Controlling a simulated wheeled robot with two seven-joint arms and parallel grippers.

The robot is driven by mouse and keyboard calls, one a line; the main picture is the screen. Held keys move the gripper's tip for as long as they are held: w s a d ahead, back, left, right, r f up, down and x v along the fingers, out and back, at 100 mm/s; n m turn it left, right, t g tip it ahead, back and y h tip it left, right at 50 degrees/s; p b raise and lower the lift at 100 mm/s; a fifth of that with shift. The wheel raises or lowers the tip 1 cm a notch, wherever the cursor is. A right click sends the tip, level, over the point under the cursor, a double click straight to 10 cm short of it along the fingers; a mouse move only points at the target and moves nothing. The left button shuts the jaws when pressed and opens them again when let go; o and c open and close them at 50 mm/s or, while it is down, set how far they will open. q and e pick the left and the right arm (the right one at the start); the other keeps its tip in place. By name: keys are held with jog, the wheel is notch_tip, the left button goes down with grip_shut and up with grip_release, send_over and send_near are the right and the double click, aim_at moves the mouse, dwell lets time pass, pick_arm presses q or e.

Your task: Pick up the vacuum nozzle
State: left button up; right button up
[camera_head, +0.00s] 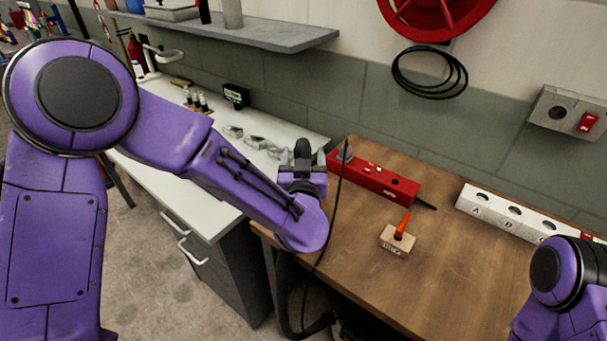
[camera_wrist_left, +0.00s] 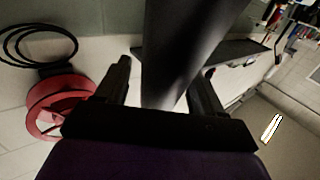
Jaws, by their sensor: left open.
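My left gripper (camera_head: 302,162) is open above the left edge of the wooden bench, with one finger on each side of a dark upright piece (camera_head: 303,149). This piece looks like the vacuum nozzle. In the left wrist view, a thick dark grey tube (camera_wrist_left: 185,45) fills the space between the open fingers of the left gripper (camera_wrist_left: 163,75). Whether the fingers touch it cannot be told. A black hose (camera_head: 284,290) hangs below the bench edge; its link to the nozzle is hidden by my left arm. My right gripper is outside the view.
The wooden bench (camera_head: 350,275) holds a red case (camera_head: 378,180), a small block with an orange-handled tool (camera_head: 397,240) and a white lettered holder (camera_head: 515,215). A white counter (camera_head: 190,165) with small grey parts lies left. A thin black cable (camera_head: 334,210) hangs beside my left wrist.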

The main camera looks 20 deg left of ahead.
pick_arm(q)
jog(key=shift+w+a, duration=0.1)
jog(key=shift+w, duration=0.2)
jog(key=shift+s, duration=0.1)
grip_shut()
